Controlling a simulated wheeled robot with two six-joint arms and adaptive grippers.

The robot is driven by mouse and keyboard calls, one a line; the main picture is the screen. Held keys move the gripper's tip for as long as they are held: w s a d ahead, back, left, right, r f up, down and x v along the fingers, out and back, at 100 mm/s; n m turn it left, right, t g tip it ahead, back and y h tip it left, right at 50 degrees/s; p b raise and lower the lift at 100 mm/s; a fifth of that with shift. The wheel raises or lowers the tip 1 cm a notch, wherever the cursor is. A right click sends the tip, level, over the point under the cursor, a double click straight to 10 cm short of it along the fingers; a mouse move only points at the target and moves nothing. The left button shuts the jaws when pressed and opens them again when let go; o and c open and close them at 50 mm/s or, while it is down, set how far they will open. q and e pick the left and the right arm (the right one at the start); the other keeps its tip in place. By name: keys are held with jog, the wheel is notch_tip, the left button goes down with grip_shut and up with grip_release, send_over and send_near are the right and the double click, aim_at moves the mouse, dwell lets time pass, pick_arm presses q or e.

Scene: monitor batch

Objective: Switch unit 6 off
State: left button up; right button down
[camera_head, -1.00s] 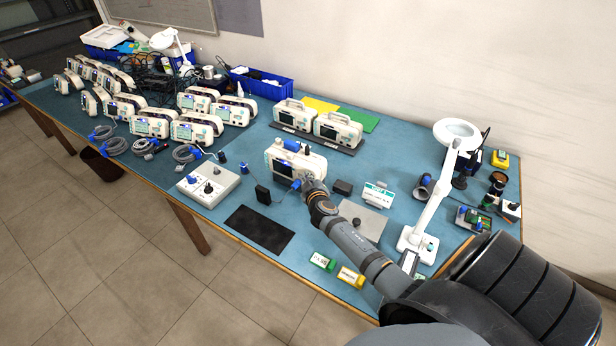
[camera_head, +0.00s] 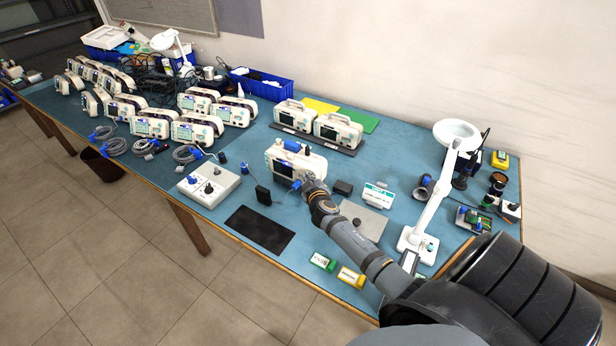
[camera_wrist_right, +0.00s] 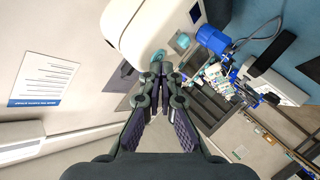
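A cream monitor (camera_head: 309,163) stands upright, apart from the other monitors, in the middle of the blue bench, with a blue part on top. No unit number is readable on it, and its screen looks dark in the head view. Its cream casing (camera_wrist_right: 150,22) also fills the top of the right wrist view. My right gripper (camera_head: 300,183) is at the lower right of its front and hides part of it. In the right wrist view its fingertips (camera_wrist_right: 158,62) are together with nothing between them, at a small teal button on the casing. Contact is not certain. My left gripper is out of view.
Two monitors (camera_head: 337,129) stand on a dark mat behind. A grey control box (camera_head: 208,185) and a black pad (camera_head: 259,229) lie to the left and front. A white magnifier lamp (camera_head: 431,205) stands to the right of my arm. Several monitors fill the left bench.

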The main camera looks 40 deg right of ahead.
jog(key=shift+s+a, duration=0.2)
jog(key=shift+a, duration=0.35)
jog(key=a, duration=0.1)
jog(key=s+a, duration=0.1)
jog(key=a, duration=0.1)
jog(key=s+a, duration=0.1)
jog(key=shift+a, duration=0.4)
jog(key=shift+f, duration=0.1)
dwell(0.5)
